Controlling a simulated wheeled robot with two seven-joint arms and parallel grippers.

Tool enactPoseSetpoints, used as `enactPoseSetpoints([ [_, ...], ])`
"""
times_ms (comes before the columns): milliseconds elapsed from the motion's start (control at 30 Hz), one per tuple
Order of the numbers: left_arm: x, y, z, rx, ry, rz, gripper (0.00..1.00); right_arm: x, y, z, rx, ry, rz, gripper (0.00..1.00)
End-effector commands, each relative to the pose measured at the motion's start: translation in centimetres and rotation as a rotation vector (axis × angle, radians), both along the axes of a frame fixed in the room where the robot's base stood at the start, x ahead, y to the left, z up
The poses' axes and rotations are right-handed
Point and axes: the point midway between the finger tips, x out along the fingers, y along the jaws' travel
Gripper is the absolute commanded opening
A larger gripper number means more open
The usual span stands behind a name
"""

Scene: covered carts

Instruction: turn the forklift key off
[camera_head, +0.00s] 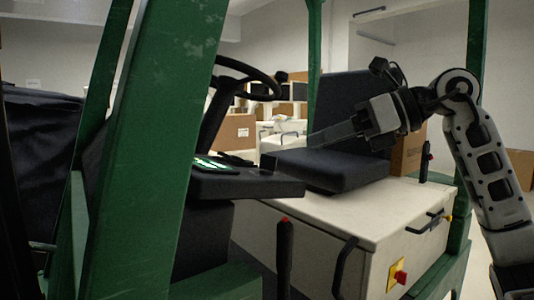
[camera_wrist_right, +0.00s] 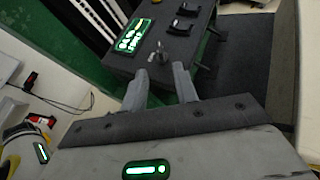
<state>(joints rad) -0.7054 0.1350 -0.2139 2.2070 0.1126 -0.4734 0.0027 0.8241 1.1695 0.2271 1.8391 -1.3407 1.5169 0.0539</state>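The forklift's black dashboard (camera_head: 245,183) stands left of centre in the head view, and in the right wrist view (camera_wrist_right: 120,63) it lies ahead of the gripper. A small grey key (camera_wrist_right: 158,52) stands on it, beside a lit green-and-white panel (camera_wrist_right: 133,35). My right gripper (camera_wrist_right: 160,70) is open, its two fingers apart, with the key showing between and just beyond the fingertips. Contact with the key cannot be told. In the head view my right gripper (camera_head: 312,138) reaches in from the right over the seat, and the key cannot be made out. My left gripper is not in view.
A green pillar (camera_head: 150,150) fills the left front. A steering wheel (camera_head: 247,72) rises behind the dashboard. Two black levers (camera_wrist_right: 184,18) stand beside the key.

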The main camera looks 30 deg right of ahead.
Motion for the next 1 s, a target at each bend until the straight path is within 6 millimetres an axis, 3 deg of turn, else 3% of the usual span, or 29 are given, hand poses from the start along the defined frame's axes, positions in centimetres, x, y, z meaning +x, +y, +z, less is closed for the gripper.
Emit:
enactPoseSetpoints([
  [200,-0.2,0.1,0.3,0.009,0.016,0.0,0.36,3.5,3.0,-1.6,0.003,0.001,0.005,0.29],
  [433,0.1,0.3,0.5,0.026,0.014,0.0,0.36,6.3,5.2,-3.2,0.003,0.001,0.002,0.29],
  [933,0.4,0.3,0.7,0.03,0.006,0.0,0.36,7.5,6.1,-3.9,0.002,0.0,0.0,0.29],
  [1000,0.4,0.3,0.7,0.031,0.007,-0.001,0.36,7.5,6.1,-3.9,0.002,0.0,0.0,0.1],
])
